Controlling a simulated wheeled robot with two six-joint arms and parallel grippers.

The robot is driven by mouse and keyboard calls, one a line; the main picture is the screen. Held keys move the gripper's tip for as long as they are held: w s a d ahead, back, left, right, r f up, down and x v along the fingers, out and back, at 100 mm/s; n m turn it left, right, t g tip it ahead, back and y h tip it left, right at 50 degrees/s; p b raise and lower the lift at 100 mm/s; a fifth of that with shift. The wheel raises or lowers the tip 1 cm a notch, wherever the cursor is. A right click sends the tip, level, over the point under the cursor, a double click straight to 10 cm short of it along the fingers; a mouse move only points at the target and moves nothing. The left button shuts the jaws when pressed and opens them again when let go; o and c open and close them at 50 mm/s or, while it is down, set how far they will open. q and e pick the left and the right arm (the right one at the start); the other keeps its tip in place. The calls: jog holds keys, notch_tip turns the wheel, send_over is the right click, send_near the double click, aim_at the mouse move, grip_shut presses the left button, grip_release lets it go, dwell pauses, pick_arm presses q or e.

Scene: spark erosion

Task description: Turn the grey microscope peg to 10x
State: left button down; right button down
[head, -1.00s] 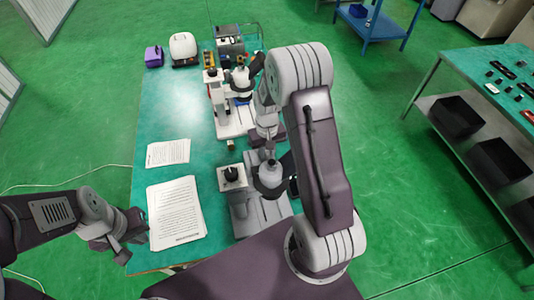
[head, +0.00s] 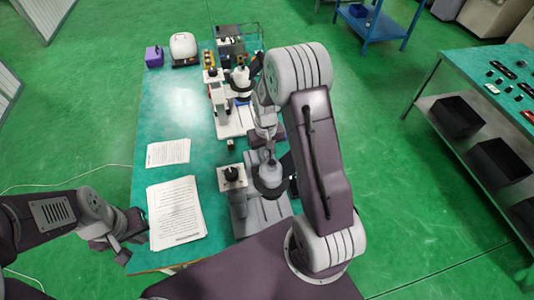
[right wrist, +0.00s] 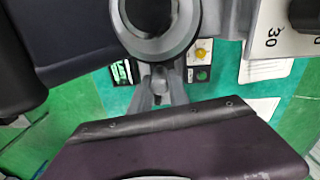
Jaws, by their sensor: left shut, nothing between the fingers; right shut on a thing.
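The grey microscope (head: 269,178) stands near the front right of the green table, with its dark ring around the head. My right gripper (head: 268,150) comes down over the top of its head and is shut on the grey peg there. The peg is mostly hidden by the fingers, and I cannot read its setting. In the right wrist view the round dark microscope ring (right wrist: 157,22) fills the top middle. My left gripper (head: 122,238) is shut and empty, by the table's left front edge, away from the microscope.
A black knob on a pale plate (head: 232,178) stands left of the grey microscope; "30" shows on the plate (right wrist: 275,40). A white microscope (head: 236,118) stands behind. Papers (head: 176,212) lie at front left. A purple box (head: 153,56) and a white appliance (head: 184,48) are far back.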

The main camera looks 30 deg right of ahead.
jog(key=shift+s+a+n, duration=0.1)
jog(key=shift+a+n, duration=1.15)
jog(key=shift+n, duration=0.55)
jog(key=shift+a+n, duration=1.2)
jog(key=shift+n, duration=0.6)
jog(key=c, duration=1.3)
grip_release()
jog(key=shift+o, duration=0.2)
